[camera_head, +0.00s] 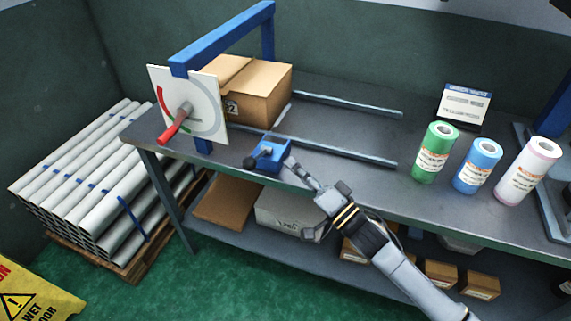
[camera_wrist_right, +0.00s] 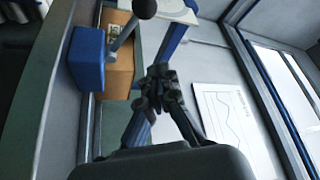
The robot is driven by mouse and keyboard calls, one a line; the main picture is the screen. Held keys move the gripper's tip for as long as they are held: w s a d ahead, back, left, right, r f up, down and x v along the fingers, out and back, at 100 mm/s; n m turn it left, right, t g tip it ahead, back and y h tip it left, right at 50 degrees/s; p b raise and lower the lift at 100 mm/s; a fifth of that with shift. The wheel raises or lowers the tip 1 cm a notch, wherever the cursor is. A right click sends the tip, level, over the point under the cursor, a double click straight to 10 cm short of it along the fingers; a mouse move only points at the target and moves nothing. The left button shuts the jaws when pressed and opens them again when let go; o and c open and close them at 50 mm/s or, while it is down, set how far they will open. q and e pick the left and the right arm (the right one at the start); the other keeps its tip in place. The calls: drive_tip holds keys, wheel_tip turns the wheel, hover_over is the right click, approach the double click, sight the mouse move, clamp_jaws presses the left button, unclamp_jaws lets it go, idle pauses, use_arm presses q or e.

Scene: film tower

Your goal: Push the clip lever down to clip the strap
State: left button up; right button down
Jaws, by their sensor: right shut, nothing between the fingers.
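The blue clip block (camera_head: 268,153) sits at the front edge of the grey bench, below the blue frame. Its lever has a dark round knob (camera_head: 250,162) that points toward the front left. In the right wrist view the blue block (camera_wrist_right: 87,57) is at the left and the dark knob (camera_wrist_right: 144,8) is at the top. My right gripper (camera_head: 292,164) is shut and empty, just right of the block in the head view. In the right wrist view its fingertips (camera_wrist_right: 160,72) are together, apart from the knob. I cannot make out a strap. My left gripper is not in view.
A dial board (camera_head: 205,97) with a red lever (camera_head: 172,132) hangs on the blue frame (camera_head: 223,37). A cardboard box (camera_head: 262,92) stands behind the block, by metal rails (camera_head: 345,146). Green (camera_head: 432,155), blue (camera_head: 478,166) and pink (camera_head: 528,172) rolls stand right.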

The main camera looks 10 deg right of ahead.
sight(258, 156)
drive_tip(key=w+a+p, duration=0.1)
drive_tip(key=w+a, duration=0.3)
drive_tip(key=a, duration=0.3)
drive_tip(key=shift+p, duration=0.35)
drive_tip(key=f+n+y+b, duration=0.1)
drive_tip(key=n+b, duration=0.1)
drive_tip(key=s+f+n+y+b, duration=0.1)
drive_tip(key=f+n+b, duration=0.1)
drive_tip(key=n+b, duration=0.1)
drive_tip(key=f+n+g+y+b, duration=0.1)
drive_tip(key=f+n+y+b, duration=0.1)
drive_tip(key=b, duration=0.1)
drive_tip(key=shift+s+a+f+n, duration=0.15)
drive_tip(key=shift+a+f+n, duration=0.05)
drive_tip(key=shift+a+n, duration=0.1)
drive_tip(key=shift+f, duration=0.15)
idle(0.6)
